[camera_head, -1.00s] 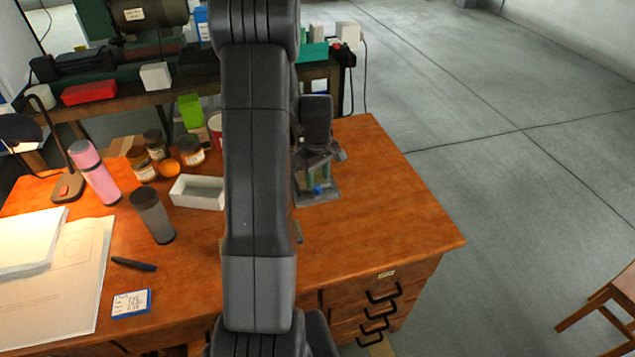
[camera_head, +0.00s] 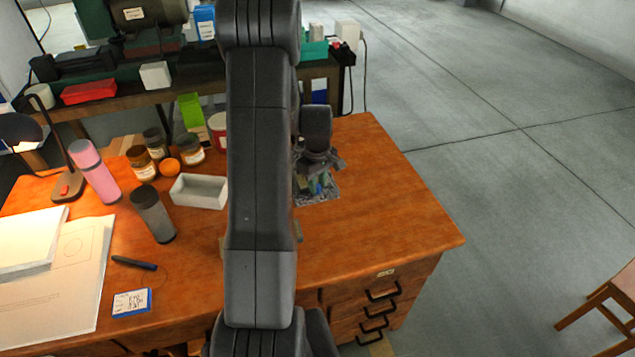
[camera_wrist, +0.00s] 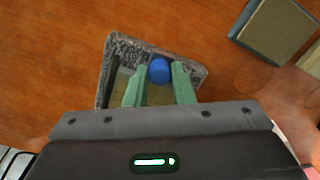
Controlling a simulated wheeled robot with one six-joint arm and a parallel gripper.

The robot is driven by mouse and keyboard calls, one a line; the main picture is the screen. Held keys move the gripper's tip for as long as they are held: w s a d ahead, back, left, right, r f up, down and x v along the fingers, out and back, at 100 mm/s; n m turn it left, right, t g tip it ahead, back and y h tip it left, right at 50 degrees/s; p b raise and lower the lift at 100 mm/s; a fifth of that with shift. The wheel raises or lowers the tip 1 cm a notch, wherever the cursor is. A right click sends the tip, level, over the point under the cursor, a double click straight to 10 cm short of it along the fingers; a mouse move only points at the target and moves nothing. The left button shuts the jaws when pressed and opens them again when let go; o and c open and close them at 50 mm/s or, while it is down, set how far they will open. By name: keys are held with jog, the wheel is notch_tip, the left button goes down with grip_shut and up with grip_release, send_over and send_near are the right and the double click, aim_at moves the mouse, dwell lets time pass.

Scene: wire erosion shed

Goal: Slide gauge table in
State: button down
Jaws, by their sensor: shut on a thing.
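The gauge table appears to be the grey, speckled, frame-like piece (camera_head: 322,197) on the wooden desk, right of my arm in the head view. In the wrist view its grey rim (camera_wrist: 122,44) surrounds a recessed part with a blue knob (camera_wrist: 159,69). My gripper (camera_wrist: 160,78) has green fingers on either side of the knob and is shut on it. In the head view my gripper (camera_head: 318,178) is over the piece, and my wrist covers part of it. How far the sliding part is in or out is unclear.
The desk's right side is clear.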

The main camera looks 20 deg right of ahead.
jog(key=w, duration=0.5)
jog(key=shift+d, duration=0.15)
jog(key=c, duration=1.2)
grip_release()
jog(key=shift+c, duration=0.2)
notch_tip(320, 180, up, 14)
jog(key=b, duration=0.1)
jog(key=shift+f, duration=0.1)
